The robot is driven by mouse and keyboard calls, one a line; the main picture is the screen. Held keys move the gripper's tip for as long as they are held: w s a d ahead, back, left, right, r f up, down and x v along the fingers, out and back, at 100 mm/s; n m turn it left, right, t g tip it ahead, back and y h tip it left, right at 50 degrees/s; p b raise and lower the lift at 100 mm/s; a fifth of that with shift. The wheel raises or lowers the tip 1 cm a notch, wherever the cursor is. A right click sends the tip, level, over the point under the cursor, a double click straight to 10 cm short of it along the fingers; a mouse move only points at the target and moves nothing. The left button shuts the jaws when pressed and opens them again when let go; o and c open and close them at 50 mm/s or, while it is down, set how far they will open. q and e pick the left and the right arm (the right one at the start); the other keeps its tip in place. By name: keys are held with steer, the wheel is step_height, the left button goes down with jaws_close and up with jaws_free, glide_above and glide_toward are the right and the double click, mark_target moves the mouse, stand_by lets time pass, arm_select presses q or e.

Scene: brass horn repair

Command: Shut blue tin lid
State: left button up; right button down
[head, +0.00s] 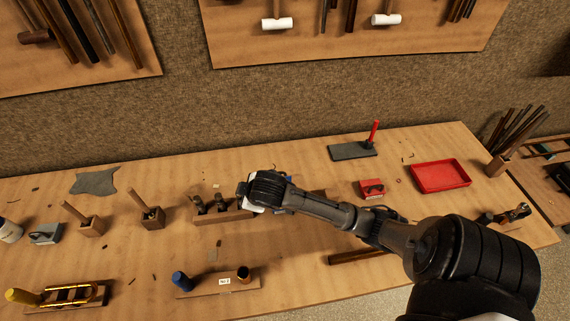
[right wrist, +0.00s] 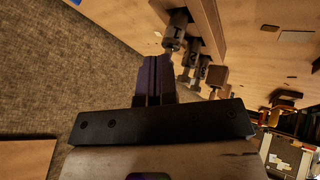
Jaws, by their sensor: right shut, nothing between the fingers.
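Small bits of blue, perhaps the blue tin (head: 289,180), show just behind my right wrist in the head view. My arm hides most of it, so I cannot tell whether its lid is up or down. A blue patch also shows at the top edge of the right wrist view (right wrist: 76,2). My right gripper (right wrist: 152,62) is shut and empty, its two fingers together in the right wrist view. In the head view its fingers are hidden behind my wrist, over the middle of the bench. My left gripper is not in view.
A wooden rack with dark metal tools (head: 222,210) stands left of my right wrist. A red tray (head: 440,174), a small red box (head: 371,188) and a dark slab with a red upright (head: 352,151) are to the right. A wooden block with a blue-topped piece (head: 215,285) lies in front.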

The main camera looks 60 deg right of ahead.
steer(key=w+d+r, duration=0.4)
steer(key=d, duration=0.3)
steer(key=s+d+f+n+g+y, duration=0.1)
steer(key=d+f+n+g+y, duration=0.1)
steer(key=d+f+g, duration=0.4)
steer(key=s+d+r+n+y+b, duration=0.1)
steer(key=s+d+r+n+y, duration=0.3)
steer(key=d+y, duration=0.5)
steer(key=shift+m+h, duration=0.4)
steer(key=shift+m, duration=0.2)
steer(key=x, duration=0.4)
steer(key=b+x, duration=0.1)
steer(key=x, duration=0.1)
steer(key=shift+s+f, duration=0.25)
steer(key=shift+f, duration=0.05)
steer(key=shift+x, duration=0.85)
